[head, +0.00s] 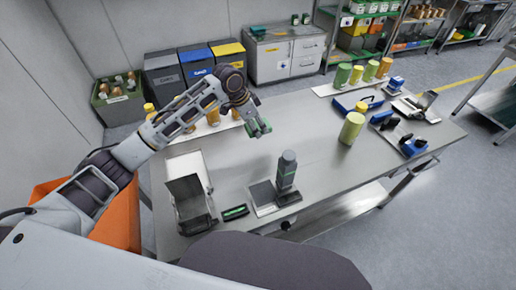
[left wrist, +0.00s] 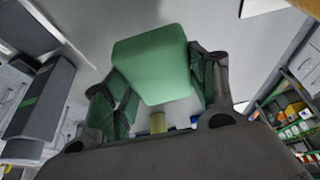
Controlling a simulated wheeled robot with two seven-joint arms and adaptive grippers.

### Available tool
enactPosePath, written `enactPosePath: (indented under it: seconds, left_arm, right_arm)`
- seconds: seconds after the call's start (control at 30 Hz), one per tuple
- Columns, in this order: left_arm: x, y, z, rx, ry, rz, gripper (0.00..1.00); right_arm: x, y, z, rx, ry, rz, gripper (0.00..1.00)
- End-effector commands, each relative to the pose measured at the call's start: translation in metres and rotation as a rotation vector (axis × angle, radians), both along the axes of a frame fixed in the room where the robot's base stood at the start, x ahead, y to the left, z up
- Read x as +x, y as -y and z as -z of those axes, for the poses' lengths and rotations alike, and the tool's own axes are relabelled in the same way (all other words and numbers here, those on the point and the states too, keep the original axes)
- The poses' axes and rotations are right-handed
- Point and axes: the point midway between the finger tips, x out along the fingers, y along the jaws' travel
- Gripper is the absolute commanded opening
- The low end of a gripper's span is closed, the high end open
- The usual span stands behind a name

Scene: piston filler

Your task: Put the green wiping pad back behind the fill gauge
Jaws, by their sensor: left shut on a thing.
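My left gripper (head: 258,130) is above the steel table, left of its middle. It is shut on the green wiping pad (left wrist: 152,62), which is between its fingers in the left wrist view and partly hidden by them in the head view. The pad is clear of everything but the fingers. I cannot tell for sure which item is the fill gauge. A grey bottle-shaped thing with a green band (head: 287,172) stands upright on a plate near the table's front, and a dark tilted stand (head: 188,198) is left of it. My right gripper is not in view.
A small black box with a green strip (head: 235,212) lies at the front edge. Yellow-green containers (head: 352,127) and blue tools (head: 412,146) are at the right. Several bottles stand at the back. The table's middle (head: 310,125) is bare.

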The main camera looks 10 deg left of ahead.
Motion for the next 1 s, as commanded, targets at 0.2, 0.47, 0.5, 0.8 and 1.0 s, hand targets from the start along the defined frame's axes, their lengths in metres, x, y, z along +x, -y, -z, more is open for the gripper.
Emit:
enactPosePath:
  seconds: [0.2, 0.47, 0.5, 0.8, 1.0]
  left_arm:
    - [0.000, 0.000, 0.011, -0.001, -0.001, -0.001, 0.35]
    - [0.000, 0.000, 0.042, 0.000, 0.000, -0.001, 0.35]
    - [0.000, 0.000, 0.045, 0.001, -0.001, -0.001, 0.35]
    - [0.000, 0.000, 0.050, 0.000, 0.000, 0.000, 0.35]
    - [0.000, 0.000, 0.053, 0.000, 0.000, -0.001, 0.35]
  right_arm:
    - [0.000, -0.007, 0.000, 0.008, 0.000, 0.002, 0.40]
    - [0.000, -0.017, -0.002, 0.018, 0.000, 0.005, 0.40]
    - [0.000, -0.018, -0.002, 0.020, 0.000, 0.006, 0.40]
    - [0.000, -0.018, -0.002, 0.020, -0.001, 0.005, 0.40]
    - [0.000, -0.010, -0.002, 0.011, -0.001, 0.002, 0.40]
